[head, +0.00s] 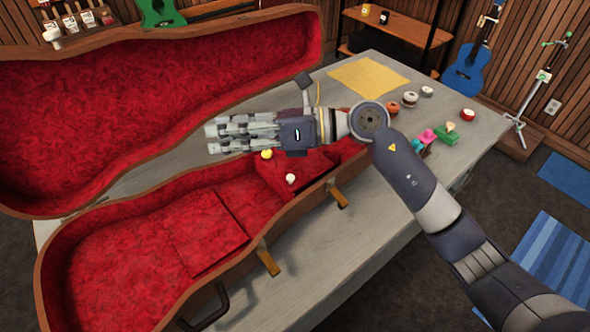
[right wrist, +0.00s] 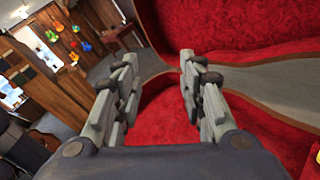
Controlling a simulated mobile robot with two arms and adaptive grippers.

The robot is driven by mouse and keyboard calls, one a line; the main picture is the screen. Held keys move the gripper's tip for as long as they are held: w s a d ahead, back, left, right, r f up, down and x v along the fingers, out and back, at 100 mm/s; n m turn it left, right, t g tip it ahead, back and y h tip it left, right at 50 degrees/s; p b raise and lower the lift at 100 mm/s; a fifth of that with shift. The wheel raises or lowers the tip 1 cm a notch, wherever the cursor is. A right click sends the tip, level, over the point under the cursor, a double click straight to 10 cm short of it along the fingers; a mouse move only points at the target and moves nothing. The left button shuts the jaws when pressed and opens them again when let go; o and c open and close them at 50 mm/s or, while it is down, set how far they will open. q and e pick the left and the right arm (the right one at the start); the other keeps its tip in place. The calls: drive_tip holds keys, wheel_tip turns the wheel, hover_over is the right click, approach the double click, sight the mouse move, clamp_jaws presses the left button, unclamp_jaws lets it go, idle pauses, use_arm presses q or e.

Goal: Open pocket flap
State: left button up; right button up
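An open instrument case (head: 255,270) with red plush lining lies on the table, its lid (head: 150,85) tilted back. A square red panel (head: 208,232) lies flat on the lining in the case's wider left part. A second red panel (head: 300,172) is near the narrow end, with a small yellow thing (head: 266,154) and a small white thing (head: 290,178) by it. I cannot tell which panel is the pocket flap. My right gripper (head: 212,138) hangs over the case, fingers pointing left, open and empty; the right wrist view also shows its fingers apart (right wrist: 158,60). My left gripper is out of view.
The grey table (head: 365,235) holds a yellow cloth (head: 368,74) and several small coloured items at its right end. Brass latches (head: 268,262) and a dark handle (head: 207,308) stick out from the case's front. A blue ukulele (head: 466,75) hangs behind.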

wheel_tip(320, 180, down, 3)
drive_tip(key=w+d+n+h, duration=0.1)
drive_tip(key=d+n+h, duration=0.1)
drive_tip(key=h, duration=0.1)
drive_tip(key=n+h, duration=0.2)
drive_tip(key=h, duration=0.7)
approach(291, 177)
drive_tip(key=shift+g, duration=0.3)
drive_tip(key=p+x, duration=0.1)
drive_tip(key=x, duration=0.1)
drive_tip(key=p+x, duration=0.1)
drive_tip(key=x, duration=0.2)
drive_tip(key=p+x, duration=0.1)
drive_tip(key=x, duration=0.1)
drive_tip(key=shift+w+a+f, duration=0.1)
drive_tip(key=shift+w+f, duration=0.2)
drive_tip(key=shift+f, duration=0.05)
clamp_jaws()
